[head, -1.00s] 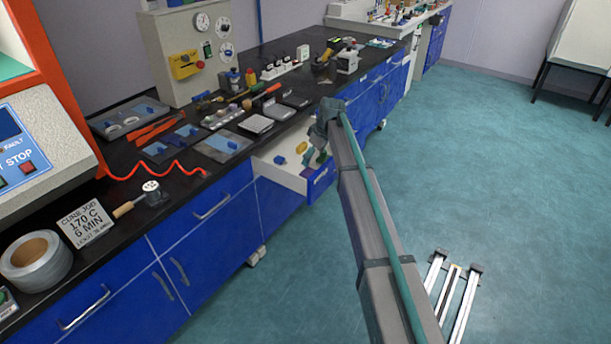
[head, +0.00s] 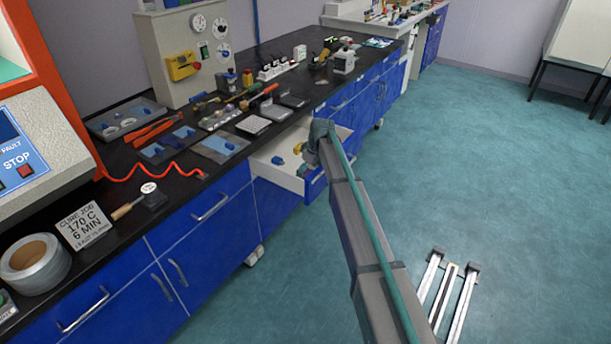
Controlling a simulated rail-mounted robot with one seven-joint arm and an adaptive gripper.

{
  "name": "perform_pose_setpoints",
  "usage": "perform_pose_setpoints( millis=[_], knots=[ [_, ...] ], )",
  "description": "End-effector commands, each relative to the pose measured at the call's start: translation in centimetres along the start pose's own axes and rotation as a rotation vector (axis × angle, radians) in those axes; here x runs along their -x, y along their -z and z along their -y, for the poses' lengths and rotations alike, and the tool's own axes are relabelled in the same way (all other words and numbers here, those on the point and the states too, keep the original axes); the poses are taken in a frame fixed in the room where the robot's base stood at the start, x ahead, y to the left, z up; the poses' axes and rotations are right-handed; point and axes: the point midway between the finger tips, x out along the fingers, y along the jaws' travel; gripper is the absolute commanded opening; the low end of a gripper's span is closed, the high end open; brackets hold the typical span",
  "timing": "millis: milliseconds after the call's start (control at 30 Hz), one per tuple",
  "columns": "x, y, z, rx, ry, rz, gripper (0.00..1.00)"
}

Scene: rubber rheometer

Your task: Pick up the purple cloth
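An open white-lined drawer (head: 279,177) with a blue front sticks out from the bench. A small blue item (head: 277,160) and a yellow item (head: 298,148) lie in it. I cannot make out a purple cloth; the right part of the drawer is hidden behind my arm. My gripper (head: 307,169) points down into or just above the right side of the drawer, near its front. It is small and partly hidden by my wrist, so I cannot tell whether its fingers are open or hold anything.
The black benchtop (head: 185,190) behind the drawer carries trays, hand tools, scales and a beige gauge box (head: 190,55). A sign (head: 83,228) and a tape roll (head: 35,262) stand at the left. The teal floor (head: 480,160) to the right is clear.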

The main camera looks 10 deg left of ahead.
Motion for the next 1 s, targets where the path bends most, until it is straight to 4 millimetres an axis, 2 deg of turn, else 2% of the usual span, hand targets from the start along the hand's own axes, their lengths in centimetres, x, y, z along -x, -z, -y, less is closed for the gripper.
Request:
perform_pose_setpoints(
  millis=[33, 67, 300, 667, 767, 1000],
  knots=[
    [0.0, 0.0, 0.0, 0.000, 0.000, 0.000, 0.89],
    [0.0, 0.0, 0.0, 0.000, 0.000, 0.000, 0.84],
    [0.0, 0.0, 0.0, 0.000, 0.000, 0.000, 0.44],
    [0.5, 0.2, 0.0, 0.000, 0.000, 0.000, 0.43],
    [1.6, 0.5, 0.0, 0.001, -0.002, -0.002, 0.43],
    [5.7, 1.8, -0.1, 0.001, -0.001, -0.001, 0.43]
  ],
)
